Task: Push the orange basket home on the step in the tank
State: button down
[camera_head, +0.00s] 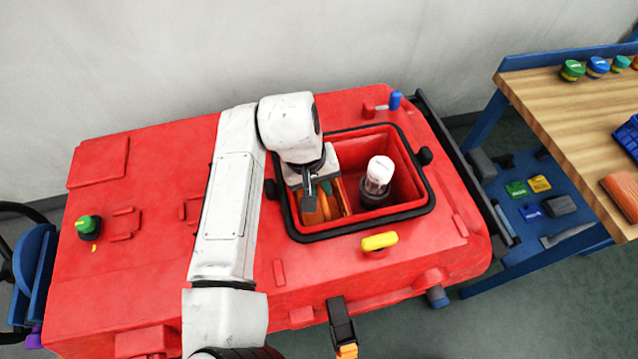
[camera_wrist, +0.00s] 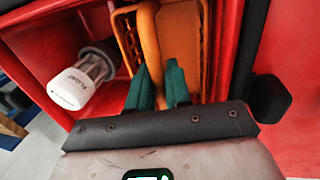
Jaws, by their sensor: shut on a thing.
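The orange basket (camera_head: 336,207) is inside the red tank (camera_head: 408,183), against its left side in the head view. My gripper (camera_head: 324,187) is down in the tank opening. Its teal fingers, also seen in the wrist view (camera_wrist: 158,82), are closed on the basket's handle. The step under the basket is hidden, and I cannot tell whether the basket sits flat on it.
A white-capped float (camera_head: 379,172) stands in the tank right of the basket. A black rim (camera_head: 428,190) edges the opening, with black knobs beside it. A yellow handle (camera_head: 379,241) is in front. A wooden-topped bench (camera_head: 575,100) with small items stands at the right.

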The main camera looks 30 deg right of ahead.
jog(key=shift+f, duration=0.45)
jog(key=shift+r, duration=0.15)
dwell(0.8)
jog(key=shift+c, duration=2.4)
grip_release()
jog(key=shift+p, duration=0.3)
jog(key=shift+w+a+r+p, duration=0.1)
jog(key=shift+a+r+p, duration=0.15)
jog(key=shift+r+p, duration=0.8)
jog(key=shift+a+r+p, duration=0.2)
jog(key=shift+r+p, duration=0.75)
jog(key=shift+r, duration=0.2)
